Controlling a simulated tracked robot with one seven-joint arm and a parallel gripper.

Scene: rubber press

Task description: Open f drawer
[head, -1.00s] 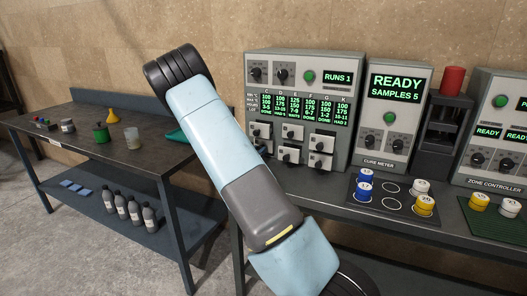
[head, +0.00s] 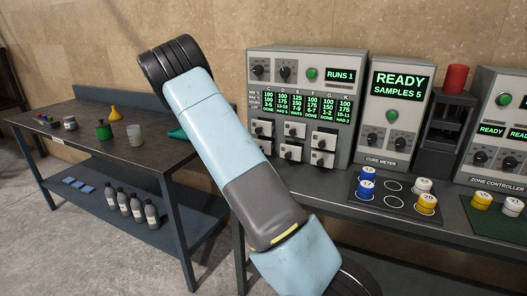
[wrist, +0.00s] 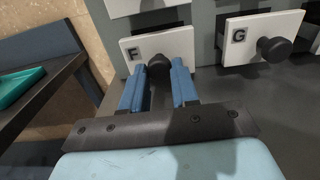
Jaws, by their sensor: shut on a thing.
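The F drawer (wrist: 135,50) has a white front with a dark letter F and a round black knob (wrist: 159,64). In the wrist view, my gripper (wrist: 158,78) has its two blue fingers on either side of this knob, shut on it. The G drawer (wrist: 240,40) is to its right, with its own black knob. In the head view, the drawers sit in the lower part of the cabinet with the RUNS 1 display (head: 341,75); my arm hides my gripper and part of the lower left drawer area. I cannot tell how far the F drawer stands out.
The cure meter (head: 397,110) stands right of the cabinet. A dark plate (head: 388,207) with blue, white and yellow samples lies in front of it. At the left is another table (head: 75,140) with small containers and a teal tray (wrist: 18,86).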

